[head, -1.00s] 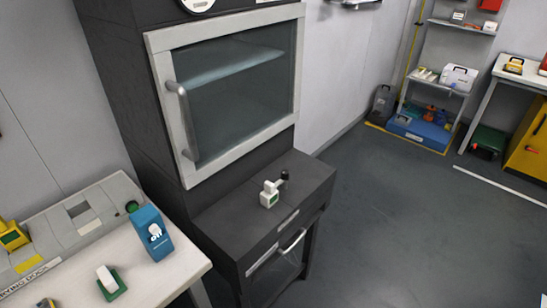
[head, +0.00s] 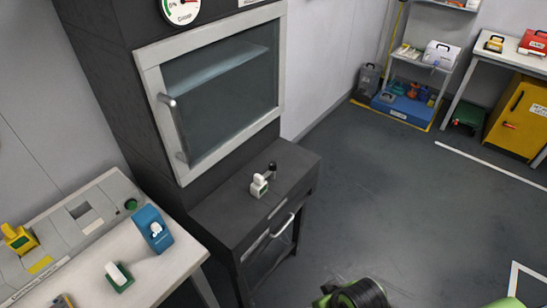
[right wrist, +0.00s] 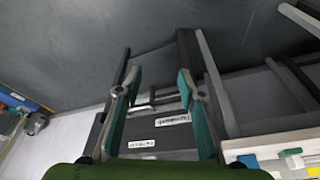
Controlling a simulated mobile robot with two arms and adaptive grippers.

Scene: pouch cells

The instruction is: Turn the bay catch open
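Beyond the fingers is a dark surface with white labels (right wrist: 173,119). I cannot make out the catch there. My left gripper is in neither view.
The glass door (head: 222,90) is shut, with a bar handle at its left. A drawer handle (head: 283,226) sticks out below the ledge. A pale bench (head: 165,275) with a blue holder (head: 152,229) stands at left. The floor (head: 400,190) at right is clear.

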